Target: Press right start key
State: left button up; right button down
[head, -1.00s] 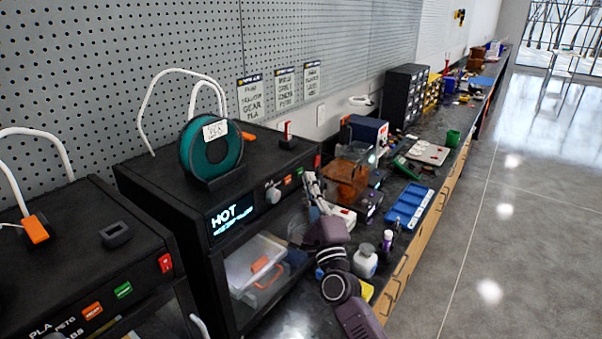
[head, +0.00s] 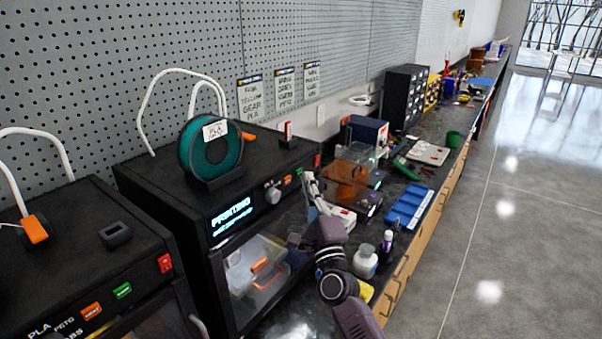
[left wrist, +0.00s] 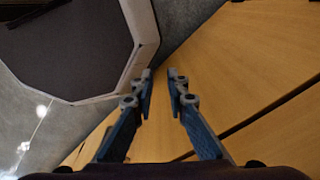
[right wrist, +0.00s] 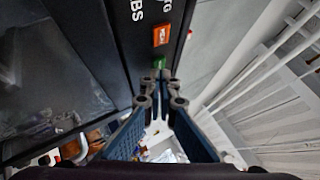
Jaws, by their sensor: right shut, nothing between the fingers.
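The right printer (head: 265,180) is black, with a lit display (head: 232,215) that reads PRINTING. Its green start key (head: 299,171) sits on the front panel, right of an orange key (head: 287,180). My right gripper (head: 308,178) is shut and empty just in front of the panel, close to the green key. In the right wrist view the fingertips (right wrist: 160,76) lie just below the green key (right wrist: 158,62), partly over it; I cannot tell if they touch. My left gripper (left wrist: 160,75) is open and empty, near wooden drawer fronts, outside the head view.
The left printer (head: 85,250) has its own green key (head: 122,291) and orange key (head: 92,311). A teal spool (head: 208,158) stands on the right printer. A white bottle (head: 365,262) and a blue tray (head: 408,207) are on the bench. The floor at right is clear.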

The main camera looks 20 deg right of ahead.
jog(key=shift+s+d, duration=0.1)
jog(key=shift+s, duration=0.1)
jog(key=shift+s+d+p, duration=0.1)
jog(key=shift+s+d, duration=0.4)
jog(key=shift+s, duration=0.35)
jog(key=shift+s+d+p, duration=0.15)
jog(key=shift+s+d, duration=0.35)
jog(key=shift+s, duration=0.35)
jog(key=shift+s+d+p, duration=0.1)
jog(key=shift+s+d, duration=0.4)
jog(key=shift+s, duration=0.35)
